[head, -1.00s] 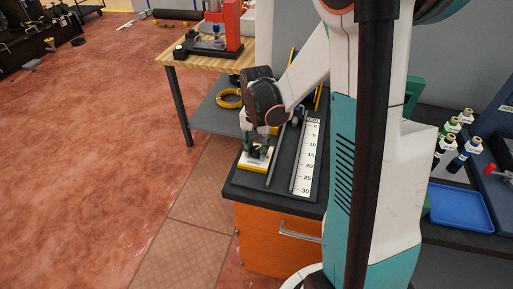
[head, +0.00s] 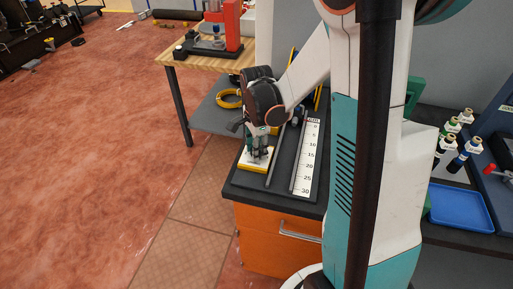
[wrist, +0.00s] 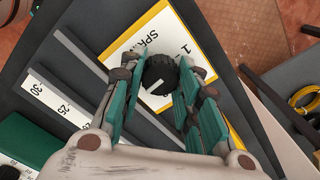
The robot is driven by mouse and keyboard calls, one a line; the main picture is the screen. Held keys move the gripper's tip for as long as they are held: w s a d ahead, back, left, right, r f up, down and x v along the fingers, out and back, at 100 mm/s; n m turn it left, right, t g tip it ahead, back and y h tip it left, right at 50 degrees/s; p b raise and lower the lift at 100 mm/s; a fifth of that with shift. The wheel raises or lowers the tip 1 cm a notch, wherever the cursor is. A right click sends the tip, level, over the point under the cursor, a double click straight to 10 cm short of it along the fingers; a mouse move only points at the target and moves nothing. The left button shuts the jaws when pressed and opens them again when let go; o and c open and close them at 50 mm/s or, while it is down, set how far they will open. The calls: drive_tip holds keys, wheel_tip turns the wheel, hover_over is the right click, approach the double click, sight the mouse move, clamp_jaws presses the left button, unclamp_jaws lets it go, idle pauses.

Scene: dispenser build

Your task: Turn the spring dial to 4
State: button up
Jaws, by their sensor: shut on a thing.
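The spring dial (wrist: 158,72) is a round black knob with a white pointer line. It sits on a white plate (wrist: 128,48) with yellow edges, and part of a printed label and a "1" show in the wrist view. My gripper (wrist: 160,78) is shut on the dial, with one teal finger on each side of it. The pointer line lies toward the lower left of the knob in the wrist view. The fingers hide other marks, and I cannot see a 4. In the head view my gripper (head: 259,150) points down onto the plate (head: 253,166).
Right of the plate, a dark rail and a white ruler strip (head: 308,160) lie on the dark bench top above an orange drawer (head: 270,240). A yellow ring (head: 229,98) lies behind. A blue tray (head: 460,207) and several bottles are at the right.

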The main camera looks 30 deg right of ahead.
drive_tip(key=shift+m, duration=0.6)
drive_tip(key=o, duration=1.1)
drive_tip(key=shift+r, duration=0.1)
wheel_tip(320, 180, up, 12)
drive_tip(key=shift+f, duration=0.1)
